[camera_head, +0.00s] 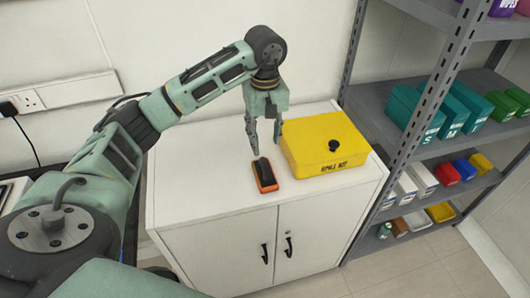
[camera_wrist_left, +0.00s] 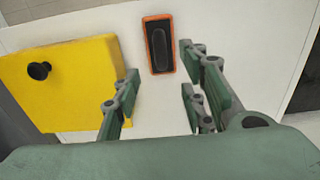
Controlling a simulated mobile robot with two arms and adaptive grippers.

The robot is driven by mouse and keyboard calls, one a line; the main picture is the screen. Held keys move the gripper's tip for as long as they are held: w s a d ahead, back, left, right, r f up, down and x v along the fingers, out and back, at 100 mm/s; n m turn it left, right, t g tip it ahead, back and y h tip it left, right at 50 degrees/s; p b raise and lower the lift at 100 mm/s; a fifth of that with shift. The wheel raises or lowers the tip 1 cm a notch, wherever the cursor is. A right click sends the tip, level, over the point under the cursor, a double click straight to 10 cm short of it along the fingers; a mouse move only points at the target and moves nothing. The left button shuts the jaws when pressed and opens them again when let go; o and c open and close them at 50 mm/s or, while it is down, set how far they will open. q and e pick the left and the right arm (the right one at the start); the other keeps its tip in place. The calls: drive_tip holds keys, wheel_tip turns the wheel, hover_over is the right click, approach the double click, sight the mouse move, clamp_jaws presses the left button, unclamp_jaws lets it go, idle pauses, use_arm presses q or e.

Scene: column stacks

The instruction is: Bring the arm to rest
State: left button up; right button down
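My left gripper (camera_head: 266,131) is open and empty above the white cabinet top. It hangs just behind and above a small black object with an orange rim (camera_head: 265,175) lying on the cabinet. In the left wrist view the gripper's fingers (camera_wrist_left: 158,98) are spread apart, and the orange-rimmed object (camera_wrist_left: 158,45) lies beyond them, untouched. My left arm reaches in from the left of the head view. My right gripper does not show.
A yellow box (camera_head: 325,143) with a black knob stands on the white cabinet (camera_head: 215,206), right of the gripper. A grey shelf rack (camera_head: 434,84) with boxes and bins stands at the right. A wall socket (camera_head: 22,101) is at the left. The cabinet's front left top is clear.

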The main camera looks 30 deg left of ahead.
use_arm(q)
drive_tip(key=shift+r, duration=0.6)
